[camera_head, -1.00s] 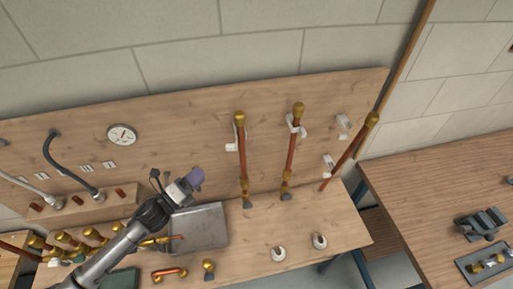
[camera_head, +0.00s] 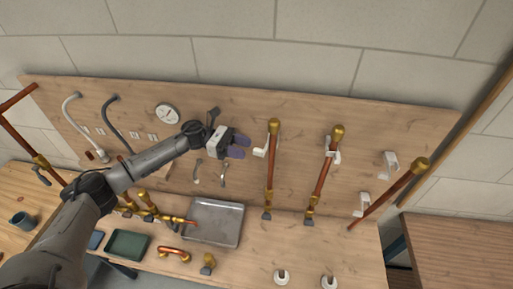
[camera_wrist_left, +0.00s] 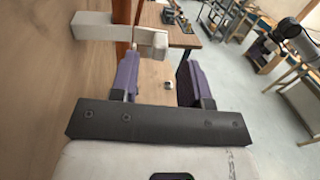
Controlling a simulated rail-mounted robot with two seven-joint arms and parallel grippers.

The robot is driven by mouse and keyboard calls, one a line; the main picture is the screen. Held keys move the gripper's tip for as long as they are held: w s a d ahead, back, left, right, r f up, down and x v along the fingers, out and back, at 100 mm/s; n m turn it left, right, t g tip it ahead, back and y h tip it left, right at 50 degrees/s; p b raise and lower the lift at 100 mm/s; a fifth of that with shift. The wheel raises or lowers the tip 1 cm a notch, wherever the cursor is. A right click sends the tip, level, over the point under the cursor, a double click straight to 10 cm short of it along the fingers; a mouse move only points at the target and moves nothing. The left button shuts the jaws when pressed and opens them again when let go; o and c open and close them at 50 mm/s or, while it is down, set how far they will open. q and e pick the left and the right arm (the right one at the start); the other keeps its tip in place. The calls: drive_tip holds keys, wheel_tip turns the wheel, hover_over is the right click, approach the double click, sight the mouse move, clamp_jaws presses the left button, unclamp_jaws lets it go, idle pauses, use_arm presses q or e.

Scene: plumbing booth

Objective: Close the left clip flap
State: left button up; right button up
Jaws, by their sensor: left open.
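The left copper pipe (camera_head: 270,165) with brass ends stands upright against the wooden back panel. Its white clip (camera_head: 260,152) shows at the pipe's left side near the top, with the flap sticking out to the left. In the left wrist view the white clip (camera_wrist_left: 95,26) lies just beyond the fingers, with the copper pipe behind its arm. My left gripper (camera_head: 237,143) is open and empty, its purple fingers just left of the clip. In the wrist view the fingers (camera_wrist_left: 160,78) are spread apart; contact with the flap cannot be told. My right gripper is not in view.
A second clipped pipe (camera_head: 323,170) stands to the right, and a leaning pipe (camera_head: 390,192) beyond it near white clips (camera_head: 390,163). A metal tray (camera_head: 215,222) lies on the bench below. A gauge (camera_head: 167,113) and hoses (camera_head: 113,125) hang left. The panel above the gripper is clear.

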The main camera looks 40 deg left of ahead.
sight(254, 150)
use_arm(q)
drive_tip(key=shift+p+x, duration=0.75)
drive_tip(key=shift+x, duration=1.35)
drive_tip(key=shift+c, duration=0.2)
clamp_jaws()
